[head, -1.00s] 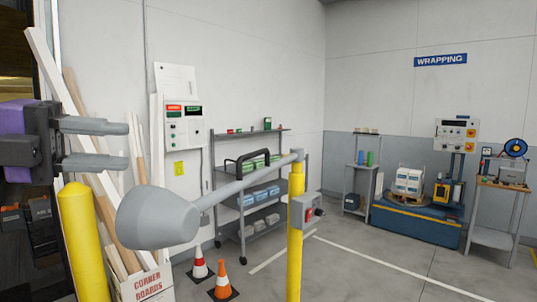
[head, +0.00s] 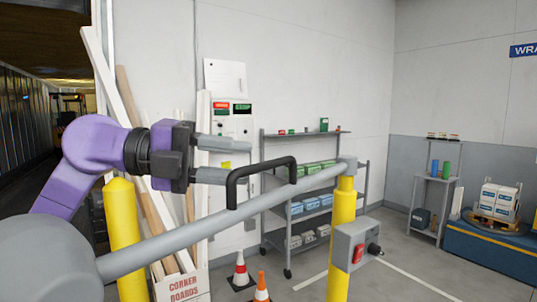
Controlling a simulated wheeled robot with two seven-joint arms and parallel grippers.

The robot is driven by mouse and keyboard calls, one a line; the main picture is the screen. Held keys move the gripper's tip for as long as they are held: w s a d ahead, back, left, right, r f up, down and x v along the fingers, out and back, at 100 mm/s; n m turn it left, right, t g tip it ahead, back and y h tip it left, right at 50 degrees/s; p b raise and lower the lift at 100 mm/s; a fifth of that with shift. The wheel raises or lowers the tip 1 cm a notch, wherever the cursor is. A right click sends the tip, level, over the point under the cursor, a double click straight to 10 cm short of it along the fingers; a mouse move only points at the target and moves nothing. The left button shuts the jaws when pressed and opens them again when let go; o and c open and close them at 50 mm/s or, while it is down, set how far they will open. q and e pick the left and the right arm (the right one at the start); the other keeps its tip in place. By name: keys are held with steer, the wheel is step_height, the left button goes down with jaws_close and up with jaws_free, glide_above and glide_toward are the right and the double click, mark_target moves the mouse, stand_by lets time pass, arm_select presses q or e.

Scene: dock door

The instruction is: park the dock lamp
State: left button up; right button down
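The dock lamp has a grey lamp head (head: 45,262), large and near at the lower left and cut by the left edge. Its grey arm (head: 200,232) slants up to the right to the top of a yellow post (head: 343,215). A black handle (head: 262,164) stands up from the arm, nearer the post. My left gripper (head: 245,160) is open, its two fingers pointing right at the handle's left end. I cannot tell whether they touch the handle; nothing shows held. My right gripper is not in view.
A grey box with a red switch (head: 357,246) sits on the post. A yellow bollard (head: 124,240), leaning boards (head: 150,200) and a corner-boards box (head: 183,286) stand left. Cones (head: 241,272) and a shelf cart (head: 310,210) stand behind. Open floor lies right of the post.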

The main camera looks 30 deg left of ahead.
mark_target(267, 166)
arm_select(q)
steer(key=p+x, duration=0.1)
steer(key=x, duration=0.4)
steer(key=shift+w+p, duration=0.3)
steer(key=shift+w, duration=0.1)
steer(key=shift+s+d+f, duration=0.1)
steer(key=shift+s, duration=0.05)
